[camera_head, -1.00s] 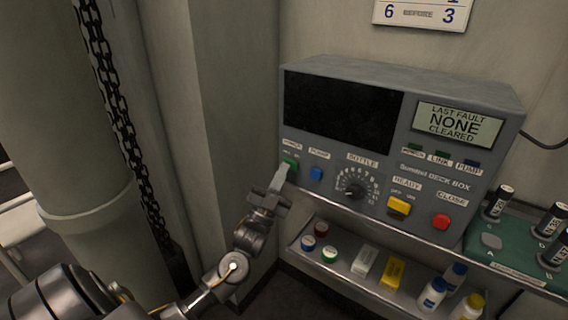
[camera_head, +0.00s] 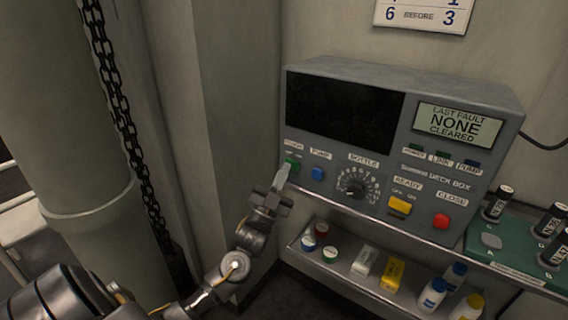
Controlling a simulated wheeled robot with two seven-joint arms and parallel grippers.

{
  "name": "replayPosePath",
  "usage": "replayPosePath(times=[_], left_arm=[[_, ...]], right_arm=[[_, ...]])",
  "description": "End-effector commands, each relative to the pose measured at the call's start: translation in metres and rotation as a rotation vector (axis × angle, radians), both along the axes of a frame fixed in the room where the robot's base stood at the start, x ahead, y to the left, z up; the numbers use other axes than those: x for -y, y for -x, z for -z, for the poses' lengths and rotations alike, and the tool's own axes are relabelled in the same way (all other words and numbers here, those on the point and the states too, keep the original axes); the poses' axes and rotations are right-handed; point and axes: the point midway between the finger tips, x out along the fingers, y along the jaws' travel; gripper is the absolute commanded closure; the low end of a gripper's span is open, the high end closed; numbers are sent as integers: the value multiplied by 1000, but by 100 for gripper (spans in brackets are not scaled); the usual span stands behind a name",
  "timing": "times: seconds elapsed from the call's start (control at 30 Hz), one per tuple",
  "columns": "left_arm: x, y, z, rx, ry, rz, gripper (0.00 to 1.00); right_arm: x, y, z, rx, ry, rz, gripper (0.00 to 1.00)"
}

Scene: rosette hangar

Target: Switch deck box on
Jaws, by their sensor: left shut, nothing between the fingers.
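The grey deck box (camera_head: 460,215) stands on a shelf against the wall. Its large left screen (camera_head: 343,112) is black. A smaller display (camera_head: 459,126) reads "LAST FAULT NONE CLEARED". A green switch (camera_head: 292,165) sits at the front's left end, with a blue button (camera_head: 317,174) beside it. A round dial (camera_head: 355,187), a yellow switch (camera_head: 400,205) and a red button (camera_head: 441,221) lie further right. My left gripper (camera_head: 282,177) is shut and empty, its tip just below and left of the green switch; I cannot tell whether they touch. My right gripper is not in view.
A lower shelf (camera_head: 345,285) holds round caps, small boxes and bottles. A thick pipe (camera_head: 65,110) and a hanging chain (camera_head: 122,120) are at the left.

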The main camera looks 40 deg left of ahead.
Motion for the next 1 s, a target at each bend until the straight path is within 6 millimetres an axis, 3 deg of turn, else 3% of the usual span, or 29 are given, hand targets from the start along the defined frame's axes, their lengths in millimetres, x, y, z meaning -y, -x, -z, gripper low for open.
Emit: replayPosePath(times=[0.03, 0.7, 1.0], left_arm=[[-2, -3, 4, 3, 0, -4, 100], [0, 7, 7, 2, 0, 2, 100], [-4, 34, 6, 0, 0, -2, 100]], right_arm=[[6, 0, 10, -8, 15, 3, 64], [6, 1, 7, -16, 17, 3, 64], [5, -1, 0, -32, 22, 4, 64]])
